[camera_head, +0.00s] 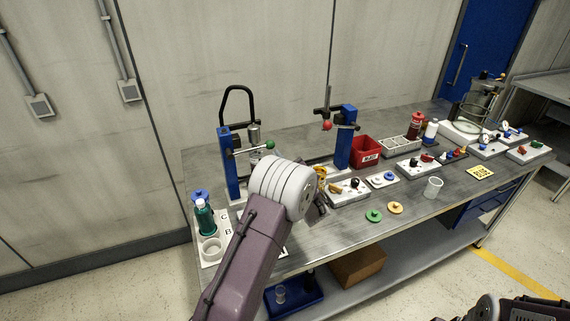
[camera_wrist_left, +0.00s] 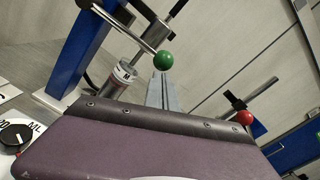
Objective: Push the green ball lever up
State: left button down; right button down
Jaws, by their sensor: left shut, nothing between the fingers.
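The green ball (camera_head: 270,145) sits on the end of a thin metal lever beside a blue post (camera_head: 228,165) at the left end of the bench. In the left wrist view the green ball (camera_wrist_left: 163,60) is near the middle, with its lever (camera_wrist_left: 122,28) running up and left. My left gripper (camera_wrist_left: 163,77) is shut and empty, its grey fingertips just below the ball in that view. I cannot tell whether they touch it. In the head view my left wrist hides the fingers. My right gripper is not in view.
A second blue post (camera_head: 346,135) carries a red ball (camera_head: 327,126) to the right. A green bottle (camera_head: 205,219) stands in a white holder at left. A red bin (camera_head: 365,151), a clear cup (camera_head: 433,187) and several small switch boards crowd the bench.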

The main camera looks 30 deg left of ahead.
pick_arm(q)
jog(key=shift+a+r, duration=0.15)
jog(key=shift+a, duration=0.05)
notch_tip(320, 180, up, 2)
jog(key=n+b, duration=0.1)
jog(key=b, duration=0.1)
jog(key=n+b, duration=0.1)
jog(key=b, duration=0.1)
jog(key=shift+r+n, duration=0.25)
jog(key=shift+n, duration=0.05)
jog(key=shift+r, duration=0.45)
